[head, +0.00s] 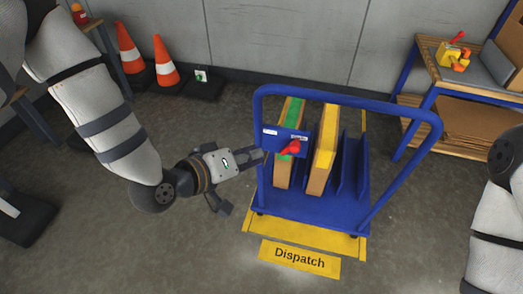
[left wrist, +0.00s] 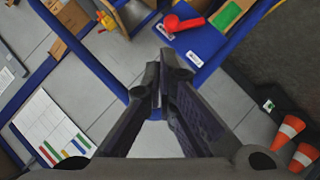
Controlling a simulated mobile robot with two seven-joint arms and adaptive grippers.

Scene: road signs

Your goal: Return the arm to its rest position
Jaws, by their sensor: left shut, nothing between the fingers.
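My left arm comes in from the left in the head view, bent downward at the elbow. My left gripper (head: 258,157) is shut and empty, pointing right at the near left side of the blue cart (head: 305,208). In the left wrist view its two dark fingers (left wrist: 167,78) meet at the tips. A red handle (head: 290,148) on the cart's blue panel is just right of the fingertips; it also shows in the left wrist view (left wrist: 184,23). Part of my right arm shows at the right edge, but its gripper is out of frame.
A green-marked panel (head: 284,168) and a yellow-edged panel (head: 322,150) stand in the cart's slots. A yellow Dispatch plate (head: 299,259) lies in front. Two cones (head: 165,65) stand back left, and a bench (head: 470,82) back right.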

